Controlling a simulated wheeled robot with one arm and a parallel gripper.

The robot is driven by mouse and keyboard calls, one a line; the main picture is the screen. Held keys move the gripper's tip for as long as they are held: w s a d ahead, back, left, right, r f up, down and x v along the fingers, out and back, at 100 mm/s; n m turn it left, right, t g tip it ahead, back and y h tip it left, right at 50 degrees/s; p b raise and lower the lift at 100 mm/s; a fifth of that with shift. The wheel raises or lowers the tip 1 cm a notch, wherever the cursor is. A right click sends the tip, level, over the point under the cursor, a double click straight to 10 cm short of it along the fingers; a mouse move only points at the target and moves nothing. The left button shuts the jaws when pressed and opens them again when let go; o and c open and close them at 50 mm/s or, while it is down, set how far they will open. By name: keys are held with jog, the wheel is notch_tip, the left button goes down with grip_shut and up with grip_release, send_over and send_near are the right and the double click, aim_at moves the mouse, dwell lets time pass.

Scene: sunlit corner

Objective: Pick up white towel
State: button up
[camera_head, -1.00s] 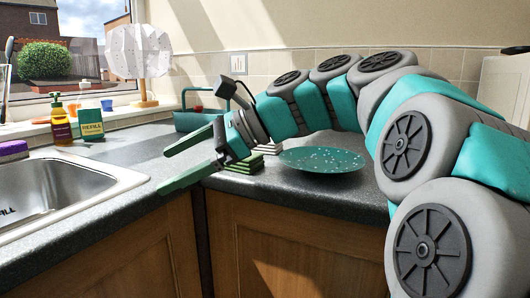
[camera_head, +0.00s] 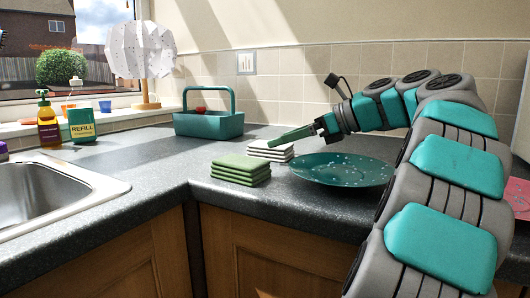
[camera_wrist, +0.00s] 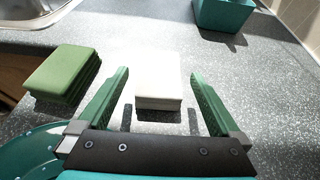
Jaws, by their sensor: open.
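The white towel (camera_head: 272,154) is a folded stack on the dark worktop, between the green towel stack and the plate. My gripper (camera_head: 276,140) is open at the white towel, its green fingers low and pointing left in the head view. In the wrist view, the white towel (camera_wrist: 158,84) lies ahead, between the lines of the two spread fingers (camera_wrist: 158,74). The fingers partly hide the towel's top in the head view. I cannot tell whether they touch it.
A folded green towel stack (camera_head: 240,168) lies just left of the white one. A teal speckled plate (camera_head: 345,172) is close on the right, under my arm. A teal basket (camera_head: 208,124) stands behind. The sink (camera_head: 45,195) is at the left.

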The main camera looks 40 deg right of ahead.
aim_at(265, 143)
jog(key=b+x, duration=0.1)
jog(key=x, duration=0.5)
jog(key=shift+w+a, duration=0.1)
jog(key=shift+w, duration=0.3)
jog(key=c, duration=1.2)
